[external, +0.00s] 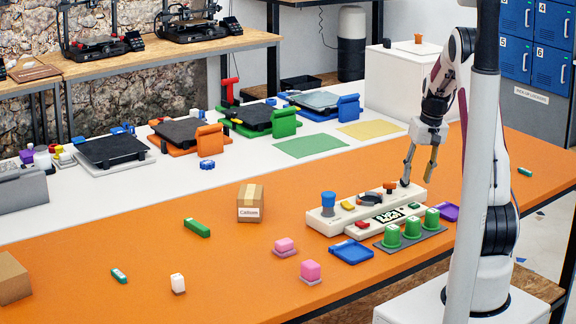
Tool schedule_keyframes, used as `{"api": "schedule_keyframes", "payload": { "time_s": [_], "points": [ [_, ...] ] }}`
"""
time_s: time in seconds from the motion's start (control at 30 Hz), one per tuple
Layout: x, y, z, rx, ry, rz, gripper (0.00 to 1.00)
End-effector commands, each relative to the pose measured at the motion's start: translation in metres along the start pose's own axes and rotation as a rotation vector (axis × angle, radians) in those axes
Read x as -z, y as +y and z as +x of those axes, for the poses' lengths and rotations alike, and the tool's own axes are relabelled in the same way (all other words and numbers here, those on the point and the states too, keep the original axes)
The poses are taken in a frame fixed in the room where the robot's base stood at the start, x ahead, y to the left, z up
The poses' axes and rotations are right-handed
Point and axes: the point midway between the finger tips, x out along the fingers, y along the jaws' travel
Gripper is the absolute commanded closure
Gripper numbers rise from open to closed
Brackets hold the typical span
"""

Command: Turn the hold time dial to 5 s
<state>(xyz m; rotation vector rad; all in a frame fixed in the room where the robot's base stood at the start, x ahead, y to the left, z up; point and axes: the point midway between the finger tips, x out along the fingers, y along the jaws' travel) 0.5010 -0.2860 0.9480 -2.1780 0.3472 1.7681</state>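A pale control panel (330,225) lies on the orange table, right of centre. It carries a blue knob (328,199), a dark dial (370,200), an orange-brown knob (390,187) and a small display (388,215). The labels and the display's reading are too small to make out, so I cannot tell which control is the hold time dial or its setting. My gripper (417,181) points down over the panel's right end. Its two fingers are apart with nothing visible between them. The left fingertip is close to the panel; I cannot tell whether it touches.
Green cylinders (412,227) on a grey plate and a blue tray (351,251) stand in front of the panel. A purple tray (446,211) is to its right. Printer beds (182,132) line the back.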

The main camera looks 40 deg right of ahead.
Motion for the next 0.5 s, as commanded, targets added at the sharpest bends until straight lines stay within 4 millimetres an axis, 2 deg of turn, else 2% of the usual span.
{"api": "schedule_keyframes", "payload": {
  "time_s": [0.1, 0.27, 0.33, 0.5],
  "points": [
    [0.020, 0.014, 0.014, 0.001, 0.023, -0.013, 0.62],
    [0.049, 0.026, 0.024, -0.001, 0.070, -0.050, 0.62],
    [0.064, 0.027, 0.023, -0.004, 0.099, -0.076, 0.62],
    [0.098, 0.029, 0.005, -0.021, 0.182, -0.149, 0.62]
  ]
}}
